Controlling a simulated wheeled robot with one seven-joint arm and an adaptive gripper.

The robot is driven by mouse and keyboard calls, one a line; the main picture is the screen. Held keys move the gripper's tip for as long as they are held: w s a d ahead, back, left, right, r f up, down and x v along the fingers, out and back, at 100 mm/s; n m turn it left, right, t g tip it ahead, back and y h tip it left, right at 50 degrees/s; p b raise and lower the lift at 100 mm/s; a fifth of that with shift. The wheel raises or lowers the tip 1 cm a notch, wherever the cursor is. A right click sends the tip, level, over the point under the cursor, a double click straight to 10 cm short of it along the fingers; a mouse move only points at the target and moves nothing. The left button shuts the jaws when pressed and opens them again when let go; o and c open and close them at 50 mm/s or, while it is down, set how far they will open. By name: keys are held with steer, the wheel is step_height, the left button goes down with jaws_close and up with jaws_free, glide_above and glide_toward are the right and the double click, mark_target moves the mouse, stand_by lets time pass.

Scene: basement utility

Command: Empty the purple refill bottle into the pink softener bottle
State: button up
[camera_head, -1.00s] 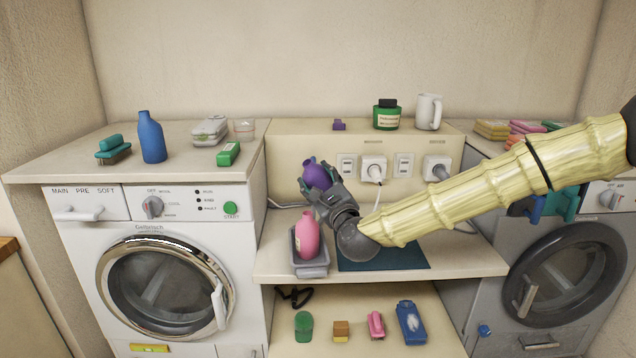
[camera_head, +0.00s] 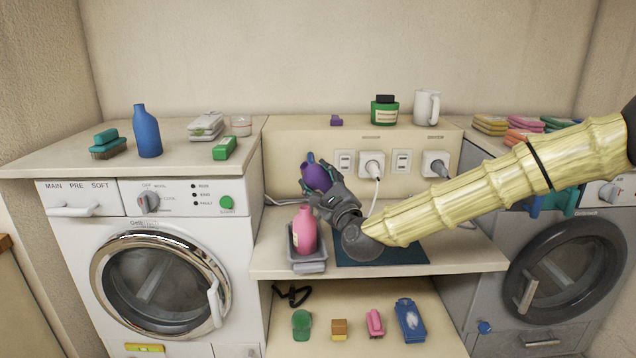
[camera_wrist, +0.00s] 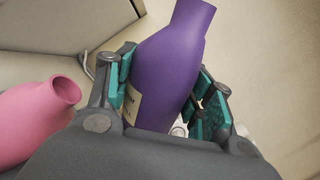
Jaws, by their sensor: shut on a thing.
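The purple refill bottle (camera_head: 317,177) is held in my gripper (camera_head: 322,182), above the shelf between the two washers. In the wrist view the purple bottle (camera_wrist: 172,72) sits between the teal finger pads of my gripper (camera_wrist: 165,95), its open neck pointing away toward the top. The pink softener bottle (camera_head: 305,232) stands upright in a grey tray (camera_head: 309,266), below and slightly left of the purple bottle. In the wrist view the pink bottle (camera_wrist: 38,115) is at the left, its mouth open and uncapped. The two bottles are apart. No liquid stream shows.
A dark blue mat (camera_head: 400,250) lies right of the tray, partly under my arm. Plugs and cables (camera_head: 374,168) are on the back panel. A blue bottle (camera_head: 147,132) stands on the left washer.

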steer(key=shift+w+d+f+n, duration=0.1)
steer(key=shift+f+n, duration=0.15)
steer(key=shift+n, duration=0.05)
stand_by(0.5)
steer(key=shift+w+d+f+n+y+b, duration=0.1)
steer(key=shift+d+f+n+y+b, duration=0.15)
steer(key=shift+n+b, duration=0.4)
steer(key=shift+w+d+f+n+y+b, duration=0.1)
steer(key=shift+f+n+y+b, duration=0.2)
steer(key=shift+n+b, duration=0.3)
steer(key=shift+w+d+n+y+b, duration=0.2)
steer(key=shift+n+y+b, duration=0.35)
steer(key=shift+n, duration=0.7)
steer(key=shift+d+n, duration=0.1)
steer(key=shift+n, duration=0.2)
steer(key=shift+d+r+n+y+b, duration=0.15)
steer(key=shift+n+y+b, duration=0.4)
steer(key=shift+n, duration=0.95)
